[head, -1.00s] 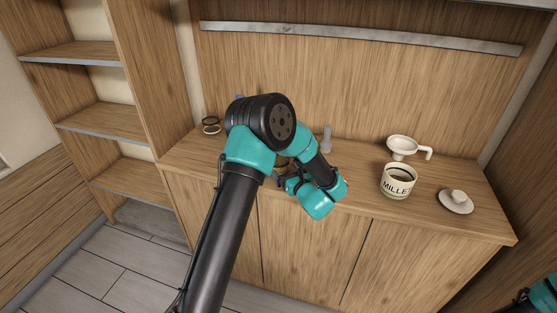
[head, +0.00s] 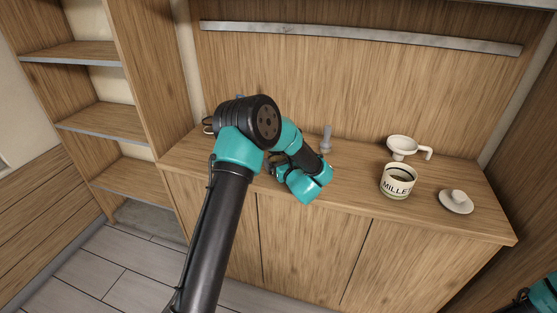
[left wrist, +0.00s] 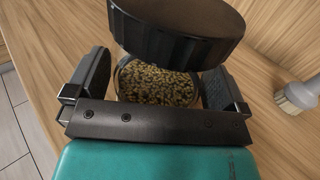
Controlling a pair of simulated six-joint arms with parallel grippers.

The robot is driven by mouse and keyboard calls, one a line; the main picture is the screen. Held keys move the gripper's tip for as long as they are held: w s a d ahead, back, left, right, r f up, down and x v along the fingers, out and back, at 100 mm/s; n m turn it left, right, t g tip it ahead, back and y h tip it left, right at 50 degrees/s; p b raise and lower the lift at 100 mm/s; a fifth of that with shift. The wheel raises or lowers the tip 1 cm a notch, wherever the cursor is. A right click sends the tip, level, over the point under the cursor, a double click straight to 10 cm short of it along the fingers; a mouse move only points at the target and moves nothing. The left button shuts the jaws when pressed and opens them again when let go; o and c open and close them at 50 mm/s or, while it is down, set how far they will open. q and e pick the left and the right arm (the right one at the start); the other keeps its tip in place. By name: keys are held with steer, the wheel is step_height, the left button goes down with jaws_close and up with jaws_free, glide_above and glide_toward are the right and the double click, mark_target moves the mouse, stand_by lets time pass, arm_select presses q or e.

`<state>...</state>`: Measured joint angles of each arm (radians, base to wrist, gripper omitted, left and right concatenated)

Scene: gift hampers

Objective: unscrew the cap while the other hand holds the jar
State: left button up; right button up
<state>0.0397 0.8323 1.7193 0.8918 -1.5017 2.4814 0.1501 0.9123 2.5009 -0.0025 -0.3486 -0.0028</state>
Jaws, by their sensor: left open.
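A clear jar (left wrist: 155,84) of small greenish-brown grains shows in the left wrist view. A wide black ribbed cap (left wrist: 185,32) is at its top. My left gripper (left wrist: 155,95) is open, with one dark finger on each side of the jar. Gaps seem to show between the fingers and the glass; contact is unclear. In the head view my left arm hides the jar and most of the left gripper (head: 272,165). Only a teal piece of my right arm shows at the lower right corner; its gripper is out of frame.
A white MILLET canister (head: 398,182) stands open on the right of the wooden counter (head: 340,190). A white funnel (head: 402,147) is behind it and a white knobbed lid (head: 456,201) to its right. A grey brush (head: 326,138) stands near my left arm.

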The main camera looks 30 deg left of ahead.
arm_select(q)
steer(key=shift+w+a, duration=0.15)
steer(key=shift+a, duration=0.05)
steer(key=shift+c, duration=0.5)
steer(key=c, duration=0.9)
steer(key=shift+r, duration=0.1)
steer(key=shift+r, duration=0.55)
steer(key=shift+s+d+r, duration=0.2)
steer(key=shift+s+r, duration=0.05)
steer(key=shift+r, duration=0.35)
steer(key=shift+s+d+r, duration=0.15)
steer(key=shift+s+r, duration=0.05)
steer(key=shift+r, duration=0.4)
steer(key=s+d, duration=0.2)
steer(key=s, duration=0.2)
steer(key=s+d+r, duration=0.1)
steer(key=s+d, duration=0.2)
steer(key=s, duration=0.1)
steer(key=s+d, duration=0.2)
steer(key=s, duration=0.3)
steer(key=shift+d+r, duration=0.15)
steer(key=shift+d, duration=0.2)
